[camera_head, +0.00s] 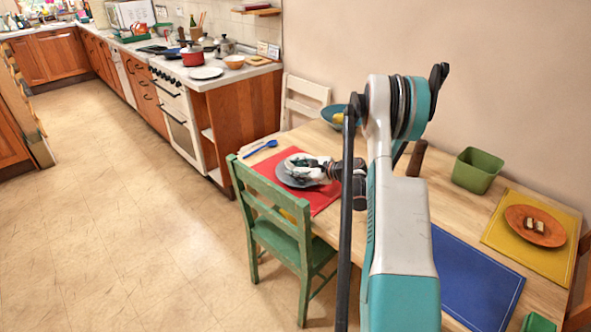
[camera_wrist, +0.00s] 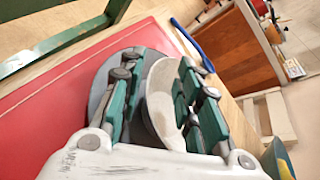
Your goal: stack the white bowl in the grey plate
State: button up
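The grey plate (camera_head: 292,179) lies on a red placemat at the far left of the table. It also shows in the wrist view (camera_wrist: 101,84), partly behind my left finger. The white bowl (camera_wrist: 162,92) is over the plate, partly covered by my right finger; whether it rests fully on the plate is hidden. My gripper (camera_wrist: 162,62) is low at the bowl, its fingers apart with the bowl's pale surface and a strip of grey showing between them. In the head view my gripper (camera_head: 304,166) covers much of the bowl and plate.
The red placemat (camera_wrist: 50,105) has a blue spoon (camera_head: 262,148) beside it. A green chair (camera_head: 285,225) stands at the near side. A blue bowl (camera_head: 333,113), green container (camera_head: 477,169), blue placemat (camera_head: 475,285) and orange plate (camera_head: 520,228) are also on the table.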

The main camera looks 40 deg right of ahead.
jog(key=p+v, duration=0.2)
jog(key=v, duration=0.9)
jog(key=shift+s+p, duration=0.2)
jog(key=shift+p, duration=0.15)
jog(key=shift+d, duration=0.1)
